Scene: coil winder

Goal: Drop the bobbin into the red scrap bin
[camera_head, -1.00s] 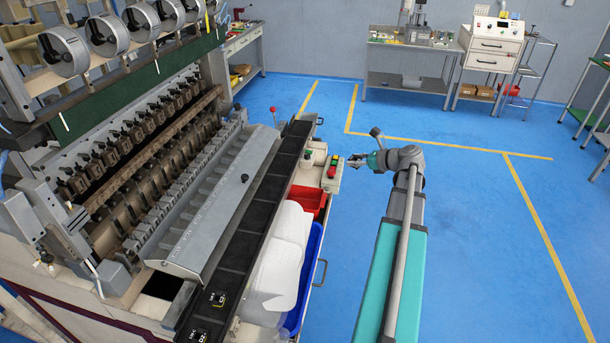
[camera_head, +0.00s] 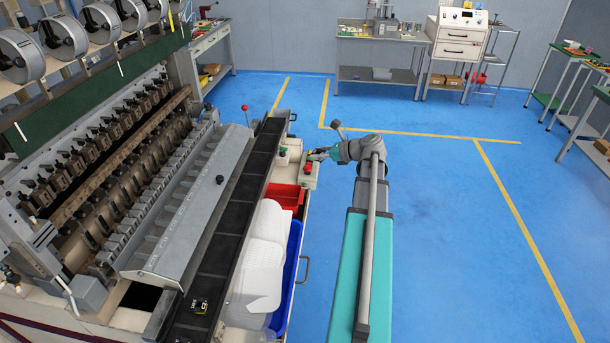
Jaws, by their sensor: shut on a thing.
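My gripper (camera_head: 316,154) is at the end of my teal and grey arm, pointing left, small in the picture. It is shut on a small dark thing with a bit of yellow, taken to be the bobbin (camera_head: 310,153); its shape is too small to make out. The red scrap bin (camera_head: 287,196) sits at the right side of the machine, left of and lower in the picture than my gripper. The gripper shows near the control box and is not over the bin in this view. Its height above them cannot be told.
A control box (camera_head: 309,172) with a red button stands beside the bin's far end. A white tray (camera_head: 262,262) and a blue bin (camera_head: 295,246) are nearer. A dark belt (camera_head: 232,214) carries a small black piece (camera_head: 200,306).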

